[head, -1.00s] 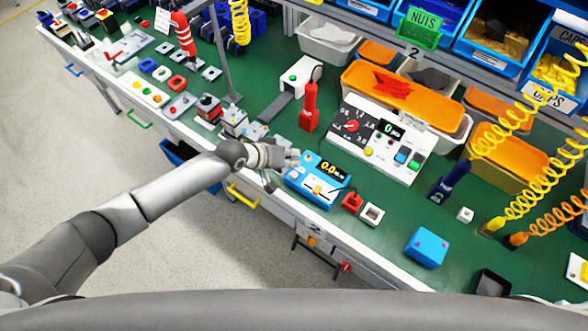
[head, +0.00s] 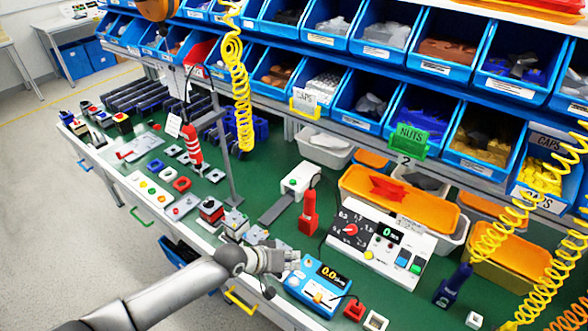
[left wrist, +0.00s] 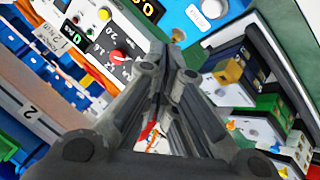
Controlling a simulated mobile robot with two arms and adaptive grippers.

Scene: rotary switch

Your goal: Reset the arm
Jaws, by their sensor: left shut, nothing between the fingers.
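A white control panel (head: 385,245) stands on the green bench, with a red rotary knob (head: 350,229) on a black dial and a small green-digit display (head: 389,232). In the left wrist view the red knob (left wrist: 118,55) shows at upper left. My left gripper (head: 291,260) is shut and empty, above the bench's front part, left of a blue meter (head: 318,284) and in front of the panel, apart from the knob. Its closed fingers (left wrist: 168,58) fill the middle of the left wrist view. My right gripper is not in view.
A red upright tool (head: 309,212) stands left of the panel. Small switch boxes (head: 211,210) line the bench's left part. Orange trays (head: 400,195) and blue bins (head: 410,110) are behind. Yellow coiled hoses (head: 500,235) hang at right. Green bench surface is clear between some items.

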